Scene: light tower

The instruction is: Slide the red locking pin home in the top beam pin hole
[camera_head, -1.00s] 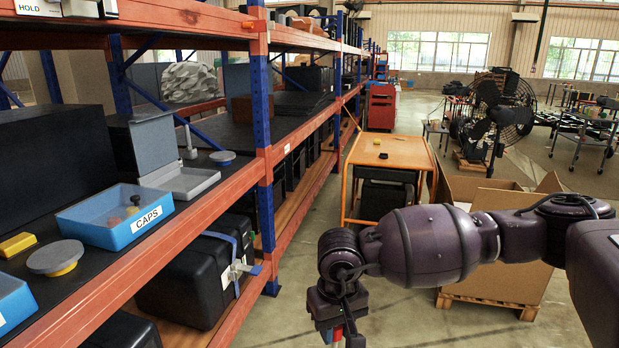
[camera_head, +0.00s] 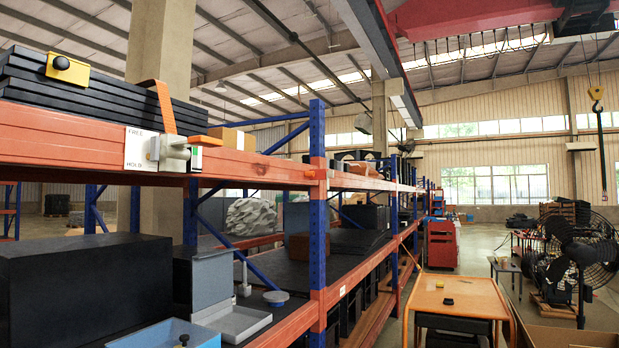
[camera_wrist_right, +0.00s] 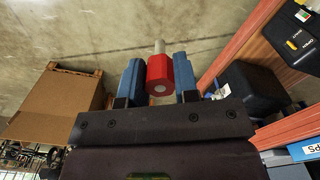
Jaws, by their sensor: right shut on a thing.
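The red locking pin (camera_wrist_right: 160,76) is in the right wrist view, with a red faceted head and a pale metal shaft pointing away from the palm. My right gripper (camera_wrist_right: 159,80) is shut on its red head, with one blue finger on each side. Bare floor shows behind the shaft tip, and the pin touches no beam. The orange top beam (camera_head: 258,167) runs across the head view to a blue upright (camera_head: 317,240). I cannot make out the pin hole for certain. Neither gripper shows in the head view.
A grey latch with a FREE/HOLD plate (camera_head: 139,150) sits on the top beam's front. Black slabs (camera_head: 110,100) lie above it. In the right wrist view, rack beams (camera_wrist_right: 240,42) stand to the right and a cardboard box (camera_wrist_right: 60,98) to the left.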

